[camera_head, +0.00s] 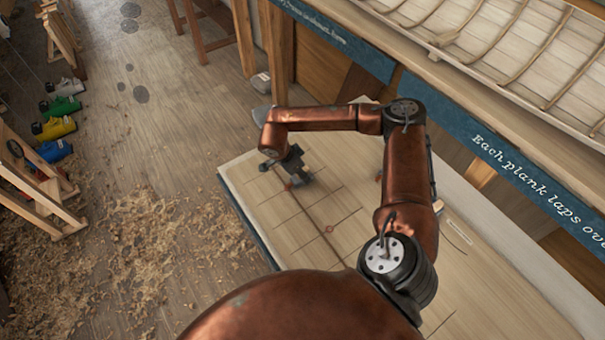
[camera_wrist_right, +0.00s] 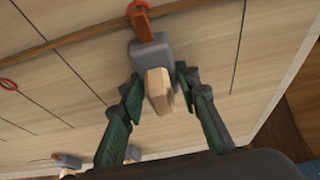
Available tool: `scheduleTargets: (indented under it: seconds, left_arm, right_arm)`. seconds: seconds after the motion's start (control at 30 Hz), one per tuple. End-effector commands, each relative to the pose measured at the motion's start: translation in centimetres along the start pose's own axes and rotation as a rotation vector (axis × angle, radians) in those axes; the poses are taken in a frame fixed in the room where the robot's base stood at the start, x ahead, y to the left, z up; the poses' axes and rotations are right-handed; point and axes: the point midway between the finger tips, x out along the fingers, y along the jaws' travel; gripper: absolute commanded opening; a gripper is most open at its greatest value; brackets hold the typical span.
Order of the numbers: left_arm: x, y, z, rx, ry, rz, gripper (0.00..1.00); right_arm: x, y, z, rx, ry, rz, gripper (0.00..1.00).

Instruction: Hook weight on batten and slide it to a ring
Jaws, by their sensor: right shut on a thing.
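A grey weight (camera_wrist_right: 150,60) with a pale wooden handle (camera_wrist_right: 158,90) and an orange-brown hook (camera_wrist_right: 143,27) shows in the right wrist view. My right gripper (camera_wrist_right: 160,88) is shut on the weight's wooden handle, one finger on each side. A second red ring (camera_wrist_right: 8,85) lies at the left. In the head view, my right gripper (camera_head: 285,165) is over the board's far part, and a red ring (camera_head: 329,228) shows nearer. My left gripper is out of view.
The pale lined board (camera_head: 250,185) has bare room around the batten. Other grey weights (camera_wrist_right: 67,160) show at the lower edge of the wrist view. A blue lettered rail (camera_head: 500,160) and a planked hull (camera_head: 480,40) rise at the right.

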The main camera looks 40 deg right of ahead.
Motion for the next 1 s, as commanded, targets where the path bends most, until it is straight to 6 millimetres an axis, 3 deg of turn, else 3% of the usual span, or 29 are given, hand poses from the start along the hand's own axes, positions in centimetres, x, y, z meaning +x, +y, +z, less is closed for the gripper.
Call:
scheduleTargets:
  seconds: [0.27,0.3,0.57,0.83,1.0]
  left_arm:
    - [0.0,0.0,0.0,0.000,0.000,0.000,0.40]
    - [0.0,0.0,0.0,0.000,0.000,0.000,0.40]
    - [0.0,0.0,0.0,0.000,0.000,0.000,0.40]
    - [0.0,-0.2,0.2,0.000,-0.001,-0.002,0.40]
    - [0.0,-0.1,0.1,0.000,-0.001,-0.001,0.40]
  right_arm:
    - [-0.1,-0.1,-0.1,0.001,0.000,-0.002,0.00]
    - [-0.1,-0.1,-0.1,0.001,0.000,-0.002,0.33]
    - [0.0,0.0,0.0,0.000,0.000,-0.001,0.50]
    - [0.0,0.1,0.0,-0.001,0.000,0.001,0.50]
    - [-1.5,-0.1,0.1,-0.001,-0.001,-0.003,0.50]
